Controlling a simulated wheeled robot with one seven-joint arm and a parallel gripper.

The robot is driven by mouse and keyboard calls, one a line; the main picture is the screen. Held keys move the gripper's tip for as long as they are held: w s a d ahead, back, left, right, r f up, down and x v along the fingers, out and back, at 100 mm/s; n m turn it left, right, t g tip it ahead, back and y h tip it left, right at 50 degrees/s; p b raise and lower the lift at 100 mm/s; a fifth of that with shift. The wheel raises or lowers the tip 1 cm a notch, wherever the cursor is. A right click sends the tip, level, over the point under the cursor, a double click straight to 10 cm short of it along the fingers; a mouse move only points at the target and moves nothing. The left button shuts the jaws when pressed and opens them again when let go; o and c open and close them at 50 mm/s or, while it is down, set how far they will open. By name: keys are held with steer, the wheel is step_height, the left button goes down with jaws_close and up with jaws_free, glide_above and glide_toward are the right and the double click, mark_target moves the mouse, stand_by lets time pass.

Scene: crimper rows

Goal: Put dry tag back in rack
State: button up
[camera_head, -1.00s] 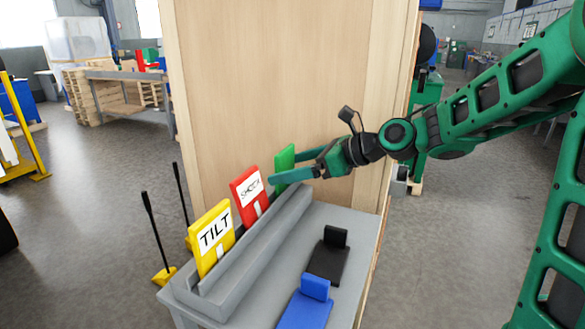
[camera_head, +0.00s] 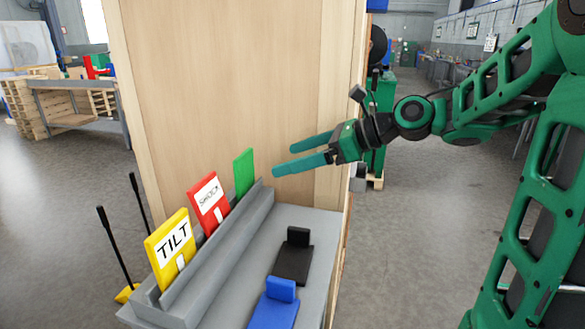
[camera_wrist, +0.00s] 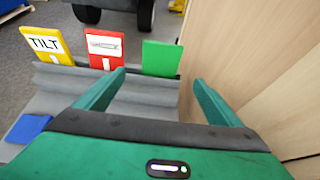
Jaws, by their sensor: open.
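The green tag (camera_head: 243,172) stands upright in the grey slotted rack (camera_head: 225,250), at its far end near the wooden panel. No lettering can be read on it; it also shows in the wrist view (camera_wrist: 161,58), plain green. Left of it in the same row stand the red tag (camera_head: 207,196), marked SHOCK, and the yellow tag (camera_head: 178,262), marked TILT. My gripper (camera_head: 283,160) is open and empty, to the right of the green tag and apart from it. In the wrist view its spread fingers (camera_wrist: 159,78) have nothing between them.
A black piece (camera_head: 293,262) and a blue piece (camera_head: 268,312) lie on the grey bench right of the rack. A tall wooden panel (camera_head: 230,90) rises close behind the rack and beside my gripper. Thin black rods (camera_head: 115,245) stand at the left.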

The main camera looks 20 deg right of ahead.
steer(key=shift+s+d, duration=0.1)
steer(key=shift+d, duration=0.05)
steer(key=s+d+f+n+h, duration=0.1)
steer(key=d+f+n, duration=0.1)
steer(key=s+d+f+n+h, duration=0.1)
steer(key=d+f+h, duration=0.1)
steer(key=f, duration=0.1)
steer(key=s+d+f+n+g+h, duration=0.1)
steer(key=s+d+f+n, duration=0.1)
steer(key=f, duration=0.1)
steer(key=shift+n+h, duration=0.3)
steer(key=shift+h, duration=0.1)
steer(key=s+d+f+n+g+h, duration=0.3)
steer(key=s+d+n, duration=0.3)
steer(key=s, duration=0.6)
steer(key=s+d+f+n+g+h, duration=0.3)
steer(key=s+d+f+n, duration=0.2)
steer(key=s+d, duration=0.4)
steer(key=s+n, duration=0.1)
steer(key=s, duration=0.3)
steer(key=shift+f+n, duration=0.3)
steer(key=shift+d, duration=0.1)
